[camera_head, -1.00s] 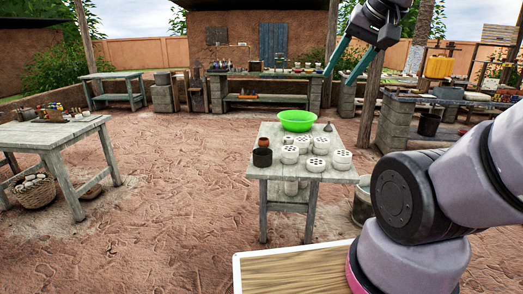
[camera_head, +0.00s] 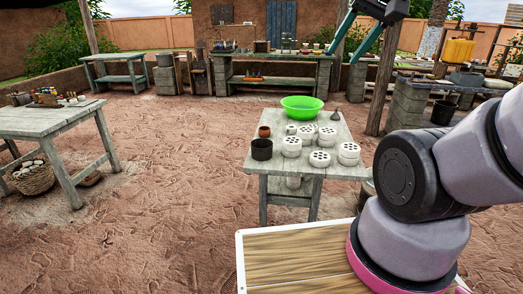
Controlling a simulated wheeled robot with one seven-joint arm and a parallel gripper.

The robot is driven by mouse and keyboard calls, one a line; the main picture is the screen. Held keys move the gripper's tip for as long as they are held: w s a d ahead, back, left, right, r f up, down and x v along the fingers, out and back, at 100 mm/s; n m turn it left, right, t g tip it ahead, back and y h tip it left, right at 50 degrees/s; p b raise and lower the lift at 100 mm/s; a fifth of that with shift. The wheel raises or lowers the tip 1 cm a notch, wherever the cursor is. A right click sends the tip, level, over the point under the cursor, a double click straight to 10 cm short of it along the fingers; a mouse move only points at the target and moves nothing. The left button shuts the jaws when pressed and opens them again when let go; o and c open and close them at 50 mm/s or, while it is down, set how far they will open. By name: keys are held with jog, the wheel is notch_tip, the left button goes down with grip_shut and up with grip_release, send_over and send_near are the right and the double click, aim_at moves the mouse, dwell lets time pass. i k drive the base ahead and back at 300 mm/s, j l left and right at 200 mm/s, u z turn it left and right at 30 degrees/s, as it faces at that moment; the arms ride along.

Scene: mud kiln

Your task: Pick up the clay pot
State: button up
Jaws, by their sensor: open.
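A small reddish-brown clay pot (camera_head: 264,131) stands on the grey wooden table (camera_head: 256,173) in front of me, near its left edge. A dark, nearly black pot (camera_head: 262,149) stands just in front of it and close by. My gripper (camera_head: 342,57) is at the top of the picture, right of the pot. Its two teal fingers are spread apart and point down to the left, with nothing seen between them. It is clear of the pot.
A green basin (camera_head: 302,107), several white perforated blocks (camera_head: 320,158) and a grey funnel-like item (camera_head: 335,115) share the table. Another worktable (camera_head: 45,120) stands left, with a basket (camera_head: 34,179) below. Open dirt floor lies between the tables.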

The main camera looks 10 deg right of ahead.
aim_at(264, 132)
jog(key=i+j+z, duration=0.3)
jog(key=i+j, duration=0.2)
jog(key=i+j+z, duration=0.1)
jog(key=i+j, duration=0.15)
jog(key=j, duration=0.15)
jog(key=i+j+z, duration=0.15)
jog(key=j, duration=0.2)
jog(key=i+j+z, duration=0.15)
jog(key=j, duration=0.25)
jog(key=i+j+z, duration=0.15)
jog(key=j, duration=0.25)
jog(key=i+j+z, duration=0.1)
jog(key=i+j, duration=0.2)
jog(key=i+j+z, duration=0.15)
jog(key=j, duration=0.4)
